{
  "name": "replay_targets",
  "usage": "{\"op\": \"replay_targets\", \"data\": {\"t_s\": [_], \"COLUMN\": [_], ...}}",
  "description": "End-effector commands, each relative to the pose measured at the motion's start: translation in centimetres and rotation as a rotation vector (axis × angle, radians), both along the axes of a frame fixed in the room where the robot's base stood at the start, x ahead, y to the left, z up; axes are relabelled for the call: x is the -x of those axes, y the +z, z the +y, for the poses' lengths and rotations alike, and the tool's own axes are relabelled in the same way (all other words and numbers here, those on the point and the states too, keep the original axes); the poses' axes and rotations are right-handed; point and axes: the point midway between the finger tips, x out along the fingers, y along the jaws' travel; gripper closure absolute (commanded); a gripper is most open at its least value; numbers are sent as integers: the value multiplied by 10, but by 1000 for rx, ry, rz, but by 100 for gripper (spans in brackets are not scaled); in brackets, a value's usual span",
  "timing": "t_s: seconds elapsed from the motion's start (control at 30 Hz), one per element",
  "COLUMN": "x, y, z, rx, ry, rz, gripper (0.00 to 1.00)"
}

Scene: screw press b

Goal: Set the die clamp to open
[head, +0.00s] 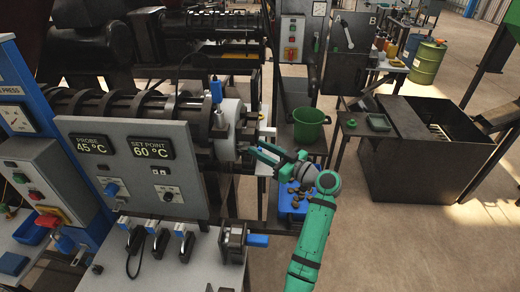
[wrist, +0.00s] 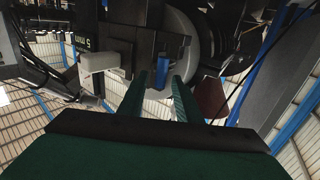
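The die end of the press is a pale round flange (head: 228,128) at the barrel's right end. A blue-gripped lever (head: 216,90) stands upright at its top; I cannot tell for sure whether it is the die clamp's handle. My gripper (head: 250,150) is just right of the flange, below that lever, pointing left. In the wrist view its two green fingers (wrist: 163,88) are apart with a gap between them. A blue piece (wrist: 161,68) shows in that gap near a dark block (wrist: 165,45); contact cannot be told. The grey disc (wrist: 187,40) curves behind.
The control panel (head: 130,160) with probe and set-point displays stands left of my gripper. A blue-handled part (head: 257,240) juts out below. A green bucket (head: 308,124) and a blue tray (head: 293,203) with brown pieces are close by right. Open floor (head: 400,240) lies further right.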

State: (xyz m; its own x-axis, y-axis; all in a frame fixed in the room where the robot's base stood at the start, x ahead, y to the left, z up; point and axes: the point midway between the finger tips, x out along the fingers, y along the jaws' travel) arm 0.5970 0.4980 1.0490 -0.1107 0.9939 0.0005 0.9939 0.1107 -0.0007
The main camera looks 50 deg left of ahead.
Motion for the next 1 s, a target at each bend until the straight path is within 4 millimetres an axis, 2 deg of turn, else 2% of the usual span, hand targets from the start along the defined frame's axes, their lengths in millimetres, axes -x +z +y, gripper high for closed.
{"op": "replay_targets", "data": {"t_s": [0.37,0.5,1.0], "x": [1,1,7], "y": [0,0,-2], "z": [6,6,4], "rx": [1,1,2], "ry": [0,0,-71], "rz": [-1,-1,-1], "gripper": [69,100,100]}}
